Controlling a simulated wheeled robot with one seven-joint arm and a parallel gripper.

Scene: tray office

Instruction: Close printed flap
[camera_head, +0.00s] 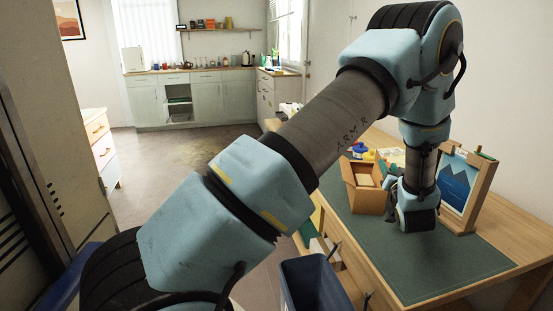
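An open brown cardboard box (368,201) stands on the green mat (388,257) on the wooden desk at the right. A pale item or inner panel shows in its opening. The box's edges are small here, and I cannot tell which flap is printed. My gripper (395,208) hangs low just right of the box, at the end of my bent arm. Its fingers are small and mostly hidden by the wrist. I cannot tell whether they touch the box or how far apart they are.
A wooden frame with a blue mountain picture (457,190) stands close right of my gripper. Blue and yellow items (362,151) sit behind the box. A dark blue bin (313,284) stands on the floor before the desk. The mat's front is clear.

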